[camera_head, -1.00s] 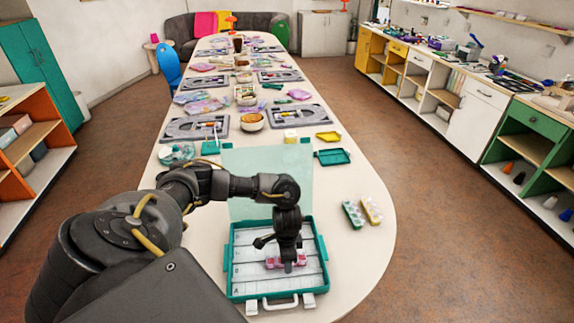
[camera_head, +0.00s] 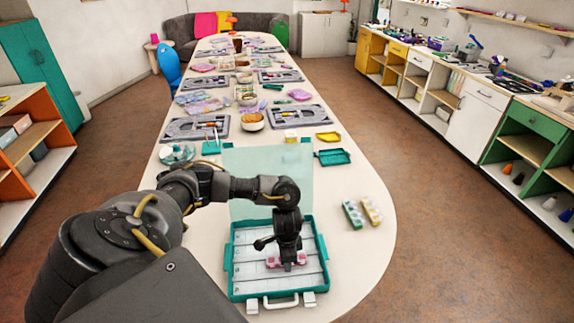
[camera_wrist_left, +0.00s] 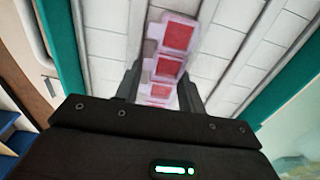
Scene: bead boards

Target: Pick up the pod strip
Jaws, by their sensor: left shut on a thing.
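A pink pod strip (camera_head: 274,261) with red-filled pods is inside the open teal case (camera_head: 235,270), toward its front. In the left wrist view the strip (camera_wrist_left: 178,37) runs between the two fingers. My left gripper (camera_head: 288,264) points down into the case and is shut on the strip, with its fingers on the strip's two sides. I cannot tell whether the strip is touching the case floor. Part of the strip is hidden behind the fingers. My right gripper is not in view.
A green pod strip (camera_head: 353,214) and a yellow pod strip (camera_head: 372,210) lie right of the case. The case's clear lid (camera_head: 250,165) stands up behind it. A teal tray (camera_head: 332,157) and grey boards (camera_head: 300,117) lie farther back. The table's right front is clear.

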